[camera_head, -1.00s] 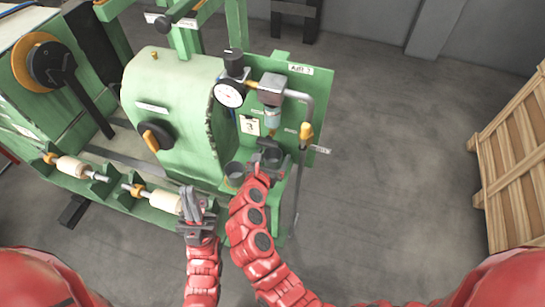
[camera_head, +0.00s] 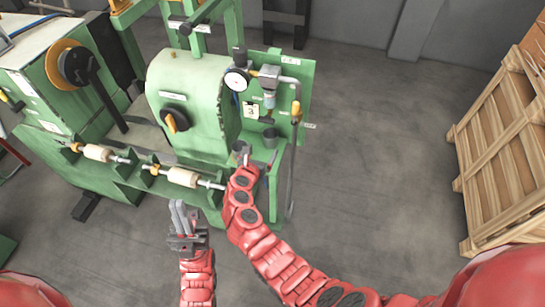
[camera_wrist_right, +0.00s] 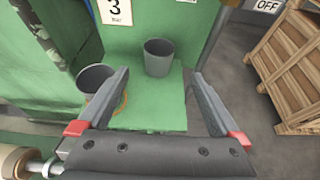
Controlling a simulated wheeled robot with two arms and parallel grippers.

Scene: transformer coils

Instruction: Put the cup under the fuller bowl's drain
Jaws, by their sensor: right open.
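Two dark grey cups stand on the green machine's shelf. One cup (camera_head: 270,138) is at the right, roughly below a small bluish bowl (camera_head: 269,101); it also shows upright in the right wrist view (camera_wrist_right: 158,58). The other cup (camera_head: 240,148) is to its left, and shows beside the left finger in the wrist view (camera_wrist_right: 93,77). My right gripper (camera_wrist_right: 161,76) is open and empty, its fingers spread in front of the right cup, apart from it. My left gripper (camera_head: 184,212) is in front of the machine, apart from the cups. The bowl's fill level is too small to tell.
A pressure gauge (camera_head: 236,80) and pipework sit above the shelf. An orange ring mark (camera_wrist_right: 123,103) lies on the shelf. Coil rollers (camera_head: 183,177) line the machine's front left. A wooden crate (camera_head: 505,150) stands at the right, with clear floor (camera_head: 370,140) between.

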